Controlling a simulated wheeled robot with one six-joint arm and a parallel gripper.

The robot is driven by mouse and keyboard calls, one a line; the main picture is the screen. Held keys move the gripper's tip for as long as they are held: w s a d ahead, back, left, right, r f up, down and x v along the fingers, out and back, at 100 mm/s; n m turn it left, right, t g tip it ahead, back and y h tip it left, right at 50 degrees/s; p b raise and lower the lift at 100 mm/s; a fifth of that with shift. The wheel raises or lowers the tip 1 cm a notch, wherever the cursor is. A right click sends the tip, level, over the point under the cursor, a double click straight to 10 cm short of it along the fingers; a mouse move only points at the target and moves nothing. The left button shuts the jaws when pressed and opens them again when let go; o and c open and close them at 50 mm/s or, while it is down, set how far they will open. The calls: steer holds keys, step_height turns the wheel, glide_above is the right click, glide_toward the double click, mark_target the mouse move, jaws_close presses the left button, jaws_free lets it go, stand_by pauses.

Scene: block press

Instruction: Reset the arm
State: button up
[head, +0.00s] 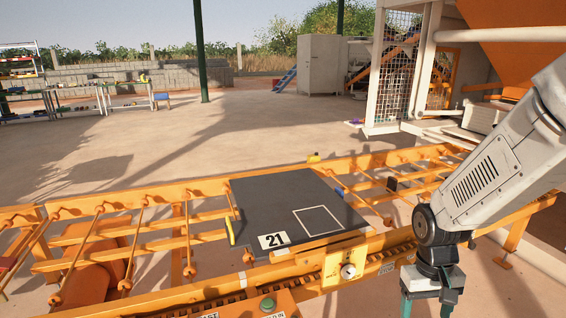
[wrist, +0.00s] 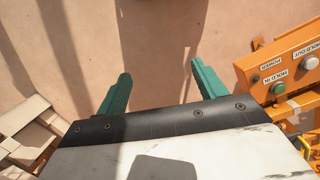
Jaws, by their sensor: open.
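My gripper (head: 427,307) hangs at the bottom right of the head view, at the end of my grey arm, in front of the orange conveyor frame. Its green fingers point down and their tips run toward the lower picture edge. In the wrist view my gripper (wrist: 160,78) shows two green fingers spread wide apart. Nothing is between them, and bare sandy floor lies beyond.
A dark plate (head: 265,200) marked 21, with a white square outline, lies on the orange roller conveyor (head: 150,190). An orange button panel (wrist: 290,75) stands right of my gripper. Open floor stretches behind the conveyor.

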steer(key=s+a+r+t, duration=0.3)
steer(key=s+r, duration=1.1)
steer(key=r, duration=0.5)
steer(key=shift+s+r+y, duration=0.15)
steer(key=shift+s+y, duration=0.15)
steer(key=shift+s, duration=0.1)
steer(key=shift+a, duration=0.1)
